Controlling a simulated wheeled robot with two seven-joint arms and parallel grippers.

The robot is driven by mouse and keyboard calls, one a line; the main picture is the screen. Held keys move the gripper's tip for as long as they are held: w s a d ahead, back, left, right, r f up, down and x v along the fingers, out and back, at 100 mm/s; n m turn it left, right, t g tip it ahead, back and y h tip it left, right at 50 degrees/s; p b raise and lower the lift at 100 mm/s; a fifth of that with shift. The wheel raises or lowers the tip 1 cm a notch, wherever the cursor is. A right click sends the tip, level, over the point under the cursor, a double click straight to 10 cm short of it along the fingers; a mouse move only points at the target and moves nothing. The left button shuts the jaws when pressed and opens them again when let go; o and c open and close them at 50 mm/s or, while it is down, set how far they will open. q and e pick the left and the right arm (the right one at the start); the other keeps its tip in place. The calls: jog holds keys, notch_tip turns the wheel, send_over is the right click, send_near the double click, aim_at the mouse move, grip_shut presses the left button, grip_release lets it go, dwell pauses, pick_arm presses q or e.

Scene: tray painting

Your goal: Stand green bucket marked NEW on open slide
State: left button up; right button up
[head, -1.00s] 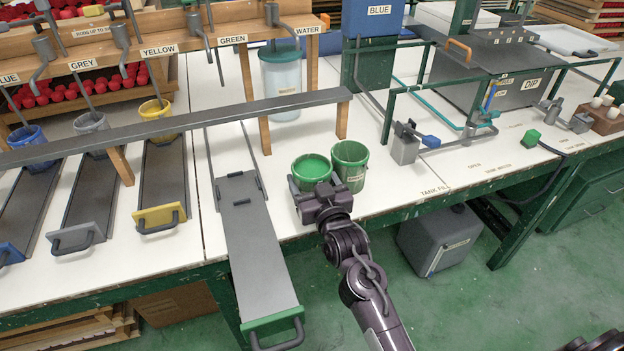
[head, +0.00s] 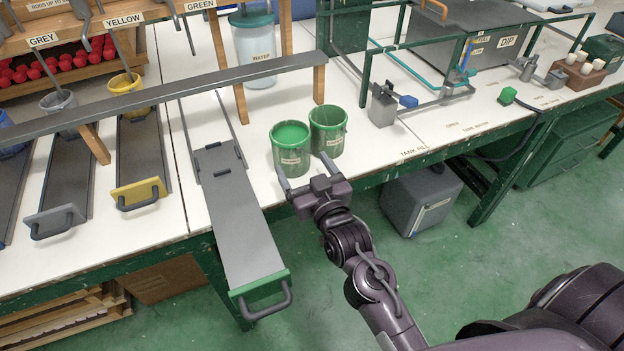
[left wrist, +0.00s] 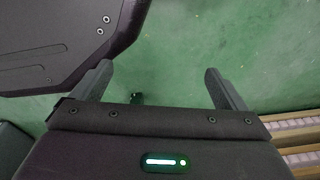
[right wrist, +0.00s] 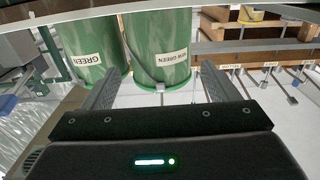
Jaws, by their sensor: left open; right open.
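The green bucket marked NEW GREEN (right wrist: 160,60) stands upright on the table, and in the head view it is the left, paint-filled bucket (head: 291,150). A second green bucket (head: 328,133), labelled GREEN in the right wrist view (right wrist: 88,55), stands close beside it. The open slide (head: 238,215) is a grey board with a green end and handle, empty, jutting past the table's front edge. My right gripper (head: 305,168) is open and empty at the front of the NEW bucket, which lies between its fingers in the right wrist view. My left gripper (left wrist: 158,70) is open and empty over the floor.
A long grey rail (head: 170,95) on wooden posts crosses above the slides. Yellow (head: 126,85) and grey (head: 58,100) buckets stand on slides at left. A water container (head: 253,50) stands behind. Bare white tabletop (head: 245,165) lies between slide and buckets.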

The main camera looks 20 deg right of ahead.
jog(key=s, duration=0.3)
jog(key=shift+s, duration=0.3)
jog(key=shift+s+r, duration=0.1)
jog(key=shift+s, duration=0.05)
jog(key=shift+c, duration=0.3)
jog(key=p, duration=0.7)
send_near(284, 126)
jog(key=shift+s+d, duration=0.15)
jog(key=shift+s, duration=0.55)
jog(key=shift+w+d+b, duration=0.1)
jog(key=shift+w+b, duration=0.2)
jog(key=shift+w, duration=0.05)
jog(key=w, duration=0.6)
jog(key=shift+w+a+p, duration=0.15)
jog(key=shift+a+p, duration=0.15)
jog(key=shift+p, duration=0.1)
jog(key=shift+w, duration=0.4)
pick_arm(q)
jog(key=s+a+r, duration=0.1)
jog(key=s, duration=0.9)
jog(key=shift+s+a+r+g, duration=0.15)
jog(key=shift+a+r+g, duration=0.15)
jog(key=shift+a+r, duration=0.1)
